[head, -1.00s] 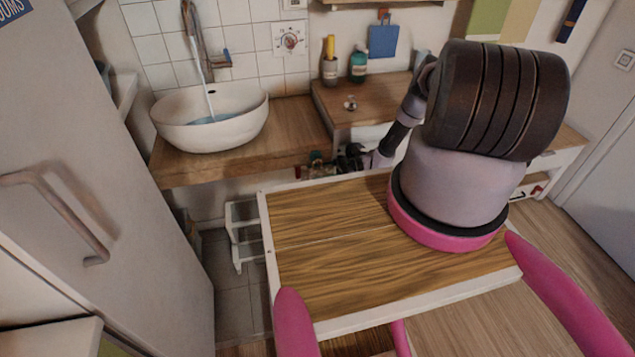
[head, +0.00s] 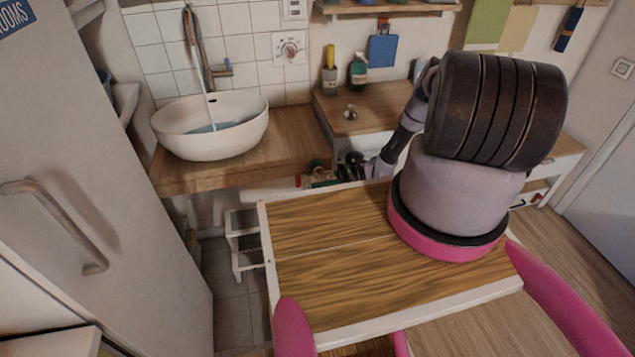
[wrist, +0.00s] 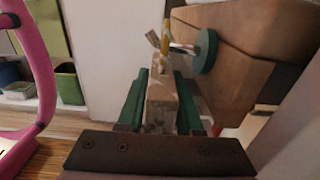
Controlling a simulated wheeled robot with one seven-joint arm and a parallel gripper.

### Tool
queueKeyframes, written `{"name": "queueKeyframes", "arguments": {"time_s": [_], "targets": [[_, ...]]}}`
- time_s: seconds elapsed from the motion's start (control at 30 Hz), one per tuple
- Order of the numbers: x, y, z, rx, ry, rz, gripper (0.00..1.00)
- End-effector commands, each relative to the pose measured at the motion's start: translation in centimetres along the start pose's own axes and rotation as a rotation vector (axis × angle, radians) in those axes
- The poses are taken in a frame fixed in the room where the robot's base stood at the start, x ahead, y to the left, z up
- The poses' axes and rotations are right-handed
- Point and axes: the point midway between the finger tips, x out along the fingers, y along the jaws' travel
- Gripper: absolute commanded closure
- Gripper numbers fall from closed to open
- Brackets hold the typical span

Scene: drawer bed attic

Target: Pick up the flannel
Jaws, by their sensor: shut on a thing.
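A tan, blotchy thing (wrist: 161,104) sits between the green fingers of my gripper (wrist: 160,85) in the wrist view; it looks like the flannel, bunched into a narrow block. My gripper is shut on it. In the head view my gripper (head: 318,176) shows small, in front of the wooden counter and beyond the far edge of my tray. The flannel is too small to make out clearly there, and my arm hides part of that area.
A white basin (head: 212,136) with running water stands on the wooden counter (head: 290,135). A wooden cabinet top (head: 375,110) is to its right. A blue cloth (head: 383,49) hangs on the wall. A fridge door (head: 110,190) closes off the left; floor is open at right.

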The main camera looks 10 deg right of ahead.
Motion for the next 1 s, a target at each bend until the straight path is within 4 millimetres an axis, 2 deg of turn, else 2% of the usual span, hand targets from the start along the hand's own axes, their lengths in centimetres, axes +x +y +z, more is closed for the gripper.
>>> {"name": "queueKeyframes", "arguments": {"time_s": [0.4,0.63,0.67,0.7,0.73,1.0], "targets": [[0.0,10.6,0.0,0.006,-0.003,-0.002,1.0],[0.0,15.1,0.0,0.003,-0.002,-0.001,1.0],[0.0,15.4,0.0,0.003,-0.002,-0.001,0.69],[0.0,15.8,0.0,0.001,-0.001,-0.001,0.85],[0.0,16.1,0.0,0.0,-0.001,-0.001,0.92],[0.0,16.8,0.0,0.0,-0.001,0.0,0.92]]}}
